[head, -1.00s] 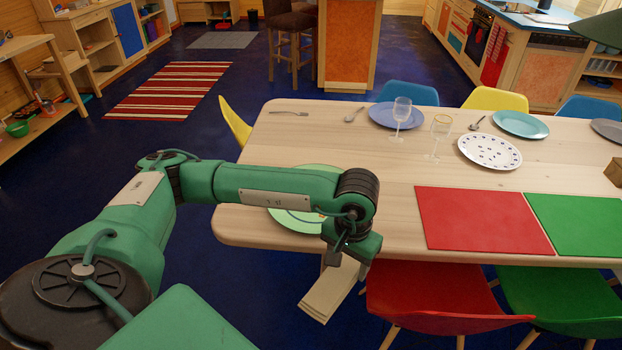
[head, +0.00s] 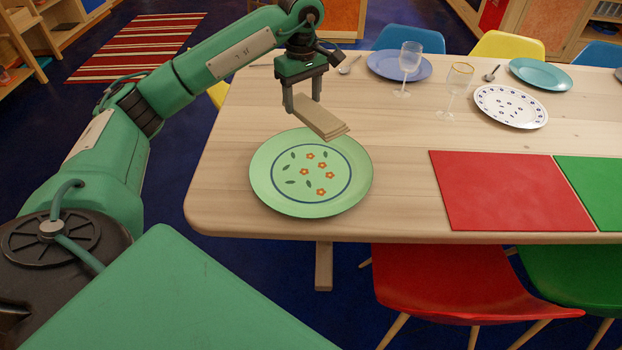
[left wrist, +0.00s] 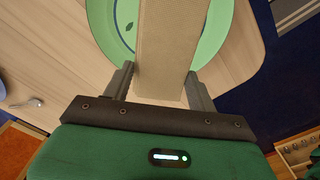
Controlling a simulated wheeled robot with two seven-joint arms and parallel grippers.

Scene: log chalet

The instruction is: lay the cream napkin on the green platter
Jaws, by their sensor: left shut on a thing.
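The green platter (head: 268,187), with orange flowers, leaves and a blue ring, lies on the near left part of the wooden table. My left gripper (head: 304,98) is shut on the folded cream napkin (head: 323,121) and holds it above the platter's far edge. In the left wrist view the napkin (left wrist: 172,50) sits between the two fingers (left wrist: 160,88) and hides part of the platter (left wrist: 112,18). The napkin appears clear of the platter in the head view. My right gripper is not in view.
A blue plate (head: 385,65), two glasses (head: 410,60), a dotted white plate (head: 510,108) and a teal plate (head: 540,75) stand further back. A red placemat (head: 505,190) lies right of the platter. Bare wood surrounds the platter.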

